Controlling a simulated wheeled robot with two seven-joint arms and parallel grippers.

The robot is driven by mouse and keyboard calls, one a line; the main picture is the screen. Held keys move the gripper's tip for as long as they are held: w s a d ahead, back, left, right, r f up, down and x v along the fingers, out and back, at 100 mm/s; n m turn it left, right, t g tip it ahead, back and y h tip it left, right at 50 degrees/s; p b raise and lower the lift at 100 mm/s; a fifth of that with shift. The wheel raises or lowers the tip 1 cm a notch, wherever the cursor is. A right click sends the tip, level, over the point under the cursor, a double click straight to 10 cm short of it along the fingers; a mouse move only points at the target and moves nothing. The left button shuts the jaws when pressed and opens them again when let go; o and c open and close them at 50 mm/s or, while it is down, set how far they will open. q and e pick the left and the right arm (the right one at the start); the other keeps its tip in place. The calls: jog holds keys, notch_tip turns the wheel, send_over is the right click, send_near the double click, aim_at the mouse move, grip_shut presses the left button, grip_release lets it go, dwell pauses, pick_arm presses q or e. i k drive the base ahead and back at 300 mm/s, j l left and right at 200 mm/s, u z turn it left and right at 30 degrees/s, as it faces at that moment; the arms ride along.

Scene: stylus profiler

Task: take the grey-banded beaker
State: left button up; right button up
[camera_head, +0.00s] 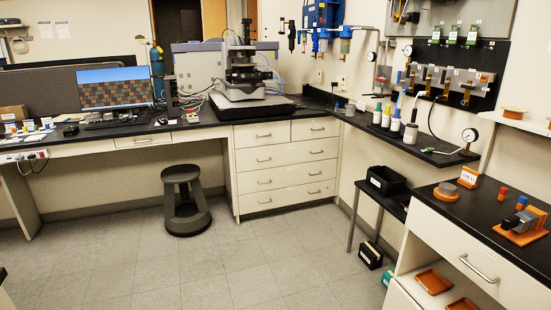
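I cannot make out a grey-banded beaker in the head view. Several small white bottles with coloured tops (386,117) stand on the black counter at the right, and one at the front of the row (410,133) looks white with a greyish top. They are too small to tell whether any carries a grey band. Neither of my grippers is in view.
The tiled floor (230,270) in the middle is open. A dark stool (185,205) stands before the left desk. White drawers (285,175) fill the corner under an instrument (242,75). At right are a black bin (386,181) and a black-topped cabinet (480,215).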

aim_at(350, 108)
jog(key=i+j, duration=0.1)
jog(key=i, duration=2.25)
jog(key=i+z, duration=0.15)
jog(key=i, duration=0.45)
jog(key=i+z, duration=0.15)
jog(key=i, duration=0.5)
jog(key=i+z, duration=0.15)
jog(key=i, duration=0.45)
jog(key=i+j+z, duration=0.1)
jog(key=i, duration=0.55)
jog(key=j, duration=0.1)
